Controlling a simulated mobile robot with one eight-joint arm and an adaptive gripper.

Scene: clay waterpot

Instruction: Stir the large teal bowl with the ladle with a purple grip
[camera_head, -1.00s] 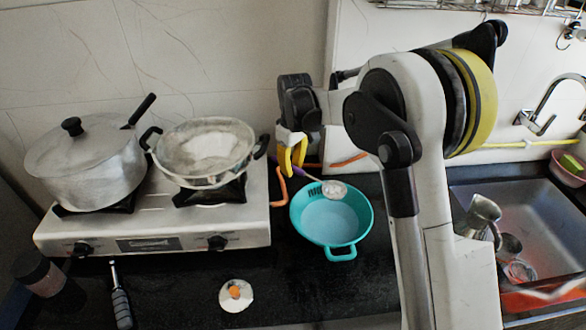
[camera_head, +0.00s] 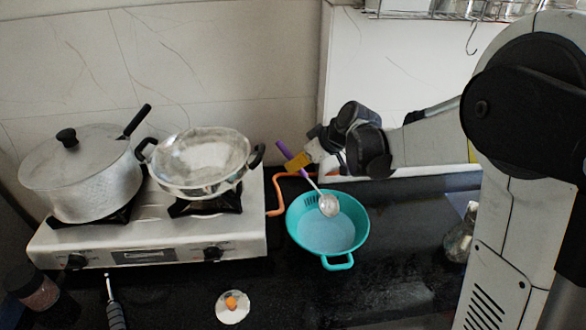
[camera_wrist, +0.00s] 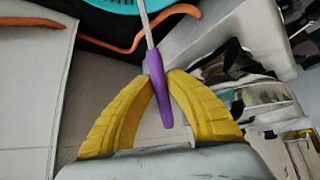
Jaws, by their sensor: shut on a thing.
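The large teal bowl (camera_head: 351,235) sits on the dark counter, right of the stove, in the head view. Its edge also shows at the top of the wrist view (camera_wrist: 117,3). My gripper (camera_head: 300,161) is behind the bowl, with its yellow fingers (camera_wrist: 158,78) shut on the purple grip of the ladle (camera_wrist: 158,88). The ladle slants from the grip down to the right, and its metal scoop (camera_head: 328,205) is over the bowl's inside. I cannot tell whether the scoop touches the bowl's bottom.
A gas stove (camera_head: 150,245) at the left bears a lidded pot (camera_head: 85,180) and a wok-like pan (camera_head: 200,160). An orange hose (camera_head: 277,190) runs behind the bowl. A small white dish (camera_head: 232,308) lies in front. The tiled wall is close behind.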

